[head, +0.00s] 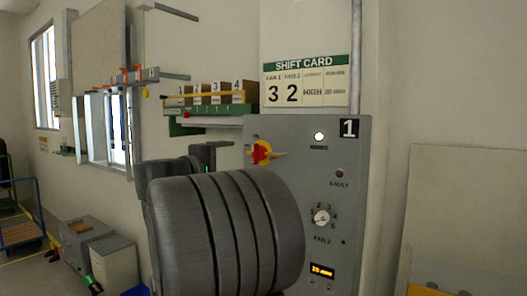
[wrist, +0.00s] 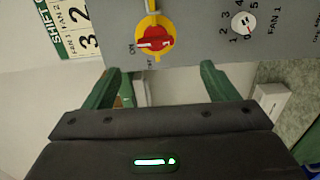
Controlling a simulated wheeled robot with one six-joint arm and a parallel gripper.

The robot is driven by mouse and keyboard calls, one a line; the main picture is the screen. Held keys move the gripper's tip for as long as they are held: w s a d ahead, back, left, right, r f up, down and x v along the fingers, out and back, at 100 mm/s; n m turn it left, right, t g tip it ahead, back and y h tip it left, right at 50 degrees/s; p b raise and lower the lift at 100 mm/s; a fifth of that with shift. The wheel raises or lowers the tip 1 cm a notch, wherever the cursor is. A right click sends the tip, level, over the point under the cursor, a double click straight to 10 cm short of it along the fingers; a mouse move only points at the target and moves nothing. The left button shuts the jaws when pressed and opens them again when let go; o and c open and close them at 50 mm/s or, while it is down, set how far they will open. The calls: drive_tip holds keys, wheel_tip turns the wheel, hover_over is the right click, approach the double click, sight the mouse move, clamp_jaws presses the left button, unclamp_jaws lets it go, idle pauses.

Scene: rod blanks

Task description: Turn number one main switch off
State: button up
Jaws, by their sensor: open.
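The number one panel (head: 350,190) is a grey cabinet with a black "1" plate at its top right. Its main switch (head: 262,152) is a red knob on a yellow disc, at the panel's upper left. In the wrist view the main switch (wrist: 155,38) sits ahead of my gripper, with ON and OFF marks beside it. Its handle lies across the wrist picture, its pale end towards ON. My gripper (wrist: 157,70) is open, its two green fingers wide apart with nothing between them. The fingers look short of the knob, not touching it.
A white lamp (head: 319,136) glows on the panel; the fault lamp (head: 340,173) looks dark. A fan dial (head: 321,218) and an amber display (head: 322,270) sit below. The shift card (head: 306,82) hangs above. A shelf with numbered boxes (head: 215,93) is left. My arm hides the panel's lower left.

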sight(253, 155)
drive_tip(key=p+x, duration=0.1)
drive_tip(key=x, duration=0.3)
drive_tip(key=p+x, duration=0.1)
drive_tip(key=x, duration=0.4)
drive_tip(key=r+p+x, duration=0.1)
drive_tip(key=x, duration=0.3)
drive_tip(key=shift+w+d+p, duration=0.15)
drive_tip(key=shift+w+p, duration=0.15)
drive_tip(key=shift+p, duration=0.1)
drive_tip(key=c, duration=1.4)
drive_tip(key=shift+f, duration=0.1)
